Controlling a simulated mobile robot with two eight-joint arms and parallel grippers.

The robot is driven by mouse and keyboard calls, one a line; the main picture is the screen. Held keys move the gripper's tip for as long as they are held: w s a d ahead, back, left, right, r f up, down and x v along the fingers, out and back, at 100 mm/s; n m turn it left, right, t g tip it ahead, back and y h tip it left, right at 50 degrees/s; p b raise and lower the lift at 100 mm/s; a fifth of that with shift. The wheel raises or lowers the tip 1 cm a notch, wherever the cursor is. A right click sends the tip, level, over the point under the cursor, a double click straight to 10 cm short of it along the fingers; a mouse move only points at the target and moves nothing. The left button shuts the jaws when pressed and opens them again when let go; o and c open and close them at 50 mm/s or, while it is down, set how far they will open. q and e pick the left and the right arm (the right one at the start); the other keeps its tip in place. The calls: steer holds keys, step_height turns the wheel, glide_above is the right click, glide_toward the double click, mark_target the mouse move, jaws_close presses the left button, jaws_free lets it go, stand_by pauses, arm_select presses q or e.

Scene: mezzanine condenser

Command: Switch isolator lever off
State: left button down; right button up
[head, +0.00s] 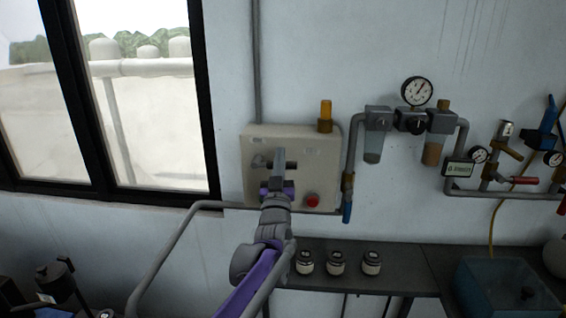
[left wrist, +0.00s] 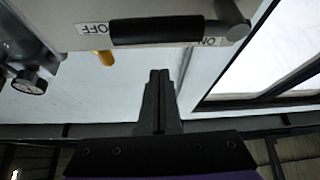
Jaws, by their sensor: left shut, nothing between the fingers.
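The beige isolator box (head: 316,180) is on the wall right of the window. The isolator lever (left wrist: 158,30) has a black grip lying across the top of the left wrist view, with a grey end (left wrist: 238,31) at right. In the head view this gripper (head: 280,152) partly hides the lever (head: 291,165). My right gripper is not in view.
A red button (head: 312,200) and an amber lamp (head: 325,112) are on the box. Pipes and a gauge (head: 417,92) are to its right. A grey rail (head: 165,250) runs at lower left. Several jars, including one (head: 336,263), stand on the shelf below.

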arm_select(q)
steer(key=b+v, duration=0.3)
steer(key=v, duration=0.7)
steer(key=shift+r, duration=0.15)
